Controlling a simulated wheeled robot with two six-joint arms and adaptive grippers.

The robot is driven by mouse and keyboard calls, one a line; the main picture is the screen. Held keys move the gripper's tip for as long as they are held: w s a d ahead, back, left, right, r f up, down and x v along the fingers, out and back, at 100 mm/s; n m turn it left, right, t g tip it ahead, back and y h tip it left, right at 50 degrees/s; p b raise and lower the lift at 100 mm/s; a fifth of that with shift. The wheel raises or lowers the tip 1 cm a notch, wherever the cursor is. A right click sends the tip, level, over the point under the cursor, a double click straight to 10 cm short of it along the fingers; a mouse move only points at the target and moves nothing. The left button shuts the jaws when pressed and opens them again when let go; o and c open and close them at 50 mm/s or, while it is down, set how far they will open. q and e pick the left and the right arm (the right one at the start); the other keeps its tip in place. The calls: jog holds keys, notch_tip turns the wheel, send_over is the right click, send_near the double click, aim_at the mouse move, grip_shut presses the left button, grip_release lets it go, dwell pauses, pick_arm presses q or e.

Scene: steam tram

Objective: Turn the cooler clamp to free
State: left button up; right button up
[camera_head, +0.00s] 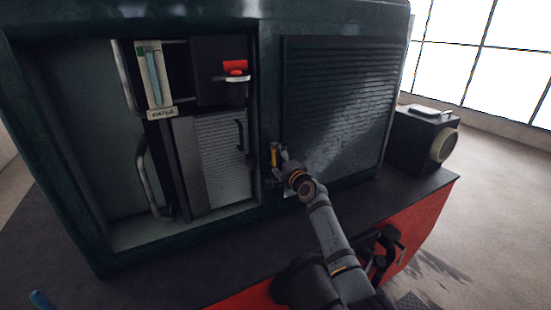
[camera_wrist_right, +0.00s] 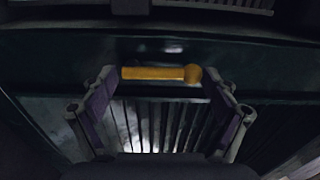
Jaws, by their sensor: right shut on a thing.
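The cooler clamp shows as a small yellow lever (camera_head: 274,155) on the dark green post between the open cabinet and the louvred panel. In the right wrist view the yellow lever (camera_wrist_right: 155,73) lies level across the picture, with a rounded knob at its right end. My right gripper (camera_head: 278,152) is at the lever, its arm reaching up from the lower right. In the wrist view its two fingers (camera_wrist_right: 160,80) stand either side of the lever, shut on it. The gripper partly hides the lever in the head view.
Left of the clamp is an open cabinet with a gauge (camera_head: 153,75), a red handle (camera_head: 235,67) and a ribbed metal door (camera_head: 222,150). The louvred panel (camera_head: 335,100) is to the right. A black lamp box (camera_head: 420,135) stands on the ledge at far right.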

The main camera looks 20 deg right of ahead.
jog(key=shift+f, duration=0.15)
dwell(0.4)
jog(key=o, duration=1.3)
jog(key=shift+o, duration=0.8)
jog(key=shift+w+a+f, duration=0.1)
jog(key=shift+w+f, duration=0.05)
jog(key=shift+w, duration=0.15)
jog(key=s+d, duration=0.2)
jog(key=s, duration=1)
jog(key=shift+d, duration=0.15)
jog(key=shift+w, duration=0.1)
